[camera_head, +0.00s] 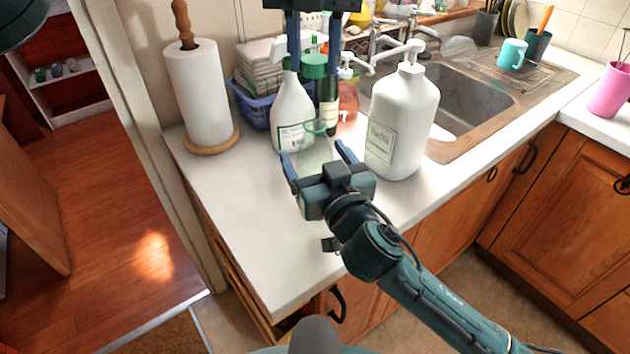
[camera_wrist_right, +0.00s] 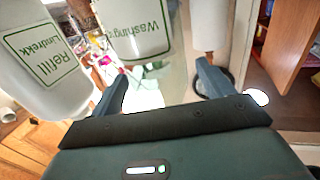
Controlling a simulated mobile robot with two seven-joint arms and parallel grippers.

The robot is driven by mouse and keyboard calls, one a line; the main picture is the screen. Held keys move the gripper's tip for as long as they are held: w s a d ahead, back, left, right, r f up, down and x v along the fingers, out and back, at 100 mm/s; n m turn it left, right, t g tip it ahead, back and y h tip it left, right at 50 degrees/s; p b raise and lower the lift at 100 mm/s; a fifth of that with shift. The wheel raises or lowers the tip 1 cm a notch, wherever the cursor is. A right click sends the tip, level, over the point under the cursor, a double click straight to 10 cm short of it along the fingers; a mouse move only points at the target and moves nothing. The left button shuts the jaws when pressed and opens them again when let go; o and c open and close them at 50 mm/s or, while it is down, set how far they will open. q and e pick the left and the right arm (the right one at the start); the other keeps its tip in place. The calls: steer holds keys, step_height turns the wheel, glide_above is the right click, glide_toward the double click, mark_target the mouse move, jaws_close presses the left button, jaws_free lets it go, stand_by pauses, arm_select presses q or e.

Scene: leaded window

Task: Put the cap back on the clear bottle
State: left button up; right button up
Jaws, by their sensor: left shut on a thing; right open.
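The clear bottle (camera_head: 314,150) stands on the white counter, a see-through body with a greenish rim at its top. It shows faintly in the right wrist view (camera_wrist_right: 168,85). My right gripper (camera_head: 313,150) is open, with one finger on each side of the bottle; I cannot tell whether they touch it. My left gripper (camera_head: 314,56) points down from the top of the head view and is shut on the green cap (camera_head: 314,67). In the head view the cap appears above the bottle's rim, apart from it. The bottle's lower part is hidden behind my right gripper.
A white spray bottle (camera_head: 292,112) stands close behind the clear bottle, and a large white refill bottle (camera_head: 401,120) stands to its right. A paper towel roll (camera_head: 199,95), a blue basket (camera_head: 252,103) and a dark bottle (camera_head: 328,105) are near. The front left counter is free.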

mark_target(314, 117)
steer(key=shift+w+a, duration=0.2)
steer(key=shift+w, duration=0.4)
steer(key=shift+c, duration=0.3)
steer(key=c, duration=1.4)
arm_select(q)
steer(key=shift+f, duration=2.5)
steer(key=shift+f, duration=0.85)
steer(key=shift+f, duration=0.55)
